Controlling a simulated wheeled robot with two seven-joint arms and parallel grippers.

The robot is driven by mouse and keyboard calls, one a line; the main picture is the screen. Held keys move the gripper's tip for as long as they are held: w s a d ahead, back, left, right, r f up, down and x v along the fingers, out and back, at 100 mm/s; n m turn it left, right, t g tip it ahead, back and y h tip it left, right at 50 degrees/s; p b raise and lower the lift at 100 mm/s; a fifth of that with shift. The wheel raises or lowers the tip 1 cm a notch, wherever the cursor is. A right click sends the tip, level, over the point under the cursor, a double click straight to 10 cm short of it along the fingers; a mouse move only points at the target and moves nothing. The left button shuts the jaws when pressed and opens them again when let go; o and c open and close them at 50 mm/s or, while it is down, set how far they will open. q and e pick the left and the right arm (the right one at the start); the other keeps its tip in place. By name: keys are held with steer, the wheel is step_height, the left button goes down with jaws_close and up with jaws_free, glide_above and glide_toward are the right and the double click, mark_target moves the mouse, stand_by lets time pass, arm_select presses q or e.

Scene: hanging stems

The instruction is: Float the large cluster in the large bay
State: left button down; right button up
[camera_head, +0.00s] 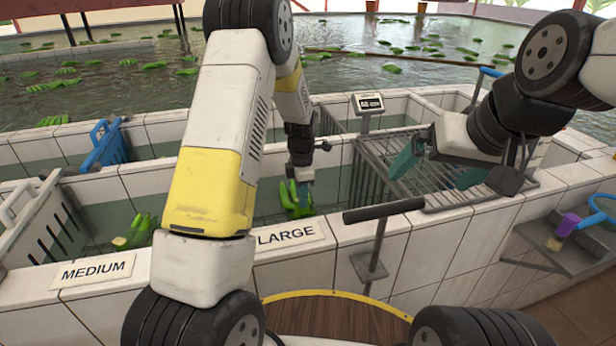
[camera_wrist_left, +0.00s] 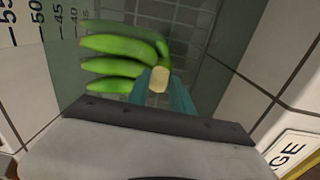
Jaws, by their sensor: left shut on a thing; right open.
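The large cluster of green bananas (camera_head: 295,203) is inside the bay behind the LARGE sign (camera_head: 288,235). In the left wrist view the cluster (camera_wrist_left: 112,45) has its fingers spread to the left and its pale cut crown between the teal jaws. My left gripper (camera_head: 303,185) is shut on that crown; it also shows in the left wrist view (camera_wrist_left: 166,92). The large bay (camera_head: 262,204) has tiled walls and greenish water. Whether the cluster rests in the water or just above it, I cannot tell. My right gripper (camera_head: 437,168) is open and empty above a metal rack.
Another green cluster (camera_head: 138,231) lies in the bay behind the MEDIUM sign (camera_head: 95,271). The metal rack (camera_head: 390,182) is right of the large bay. A small display (camera_head: 370,103) stands behind.

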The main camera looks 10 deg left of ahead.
mark_target(302, 213)
arm_select(q)
steer(key=shift+f, duration=3.3)
steer(key=c, duration=1.1)
jaws_free()
steer(key=shift+o, duration=0.2)
steer(key=shift+s, duration=0.15)
step_height(302, 213, up, 25)
steer(key=shift+r, duration=0.15)
steer(key=shift+s, duration=0.1)
